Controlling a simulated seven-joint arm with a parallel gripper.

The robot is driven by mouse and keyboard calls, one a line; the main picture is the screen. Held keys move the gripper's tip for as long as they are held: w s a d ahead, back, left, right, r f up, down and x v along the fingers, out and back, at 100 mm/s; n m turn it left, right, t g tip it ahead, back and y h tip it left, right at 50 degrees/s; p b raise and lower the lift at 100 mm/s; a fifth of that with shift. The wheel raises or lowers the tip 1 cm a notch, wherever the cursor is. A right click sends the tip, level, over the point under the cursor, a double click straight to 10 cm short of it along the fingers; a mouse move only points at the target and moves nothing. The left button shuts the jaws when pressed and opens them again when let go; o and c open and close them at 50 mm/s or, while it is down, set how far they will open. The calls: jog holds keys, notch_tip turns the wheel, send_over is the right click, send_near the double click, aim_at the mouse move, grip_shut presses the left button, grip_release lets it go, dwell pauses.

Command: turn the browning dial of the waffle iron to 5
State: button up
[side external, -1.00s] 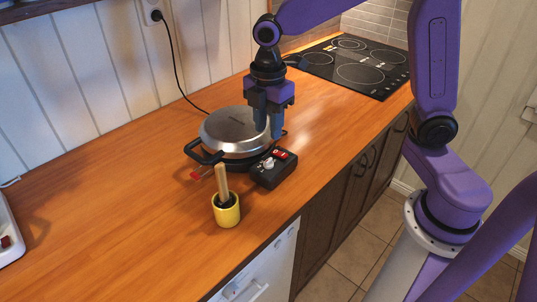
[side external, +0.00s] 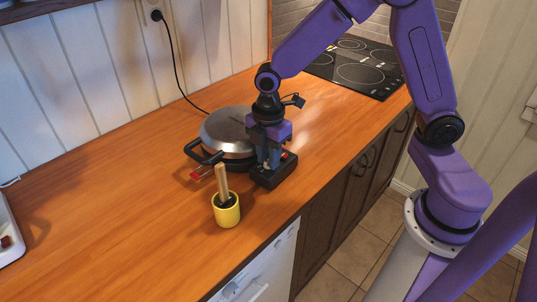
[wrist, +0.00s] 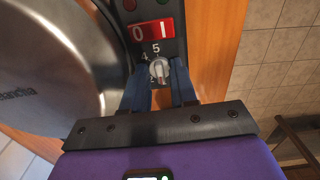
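The waffle iron (side external: 229,128) has a round steel lid, which also fills the left of the wrist view (wrist: 50,75). Its black control box (side external: 275,178) sits at its front right. The light browning dial (wrist: 159,69) shows in the wrist view, with a printed 5 just above it; I cannot read its exact setting. My gripper (wrist: 160,80) is over the box, pointing down, its two blue fingers on either side of the dial. The fingers stand apart; a narrow gap seems to show beside the dial. In the side view my gripper (side external: 269,165) hides the dial.
A red 0/1 switch (wrist: 152,30) lies just beyond the dial. A yellow pot (side external: 227,212) with a wooden-handled tool stands left of the box. The black hob (side external: 358,70) is at the back right. The counter's left side is mostly clear.

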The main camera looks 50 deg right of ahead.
grip_shut()
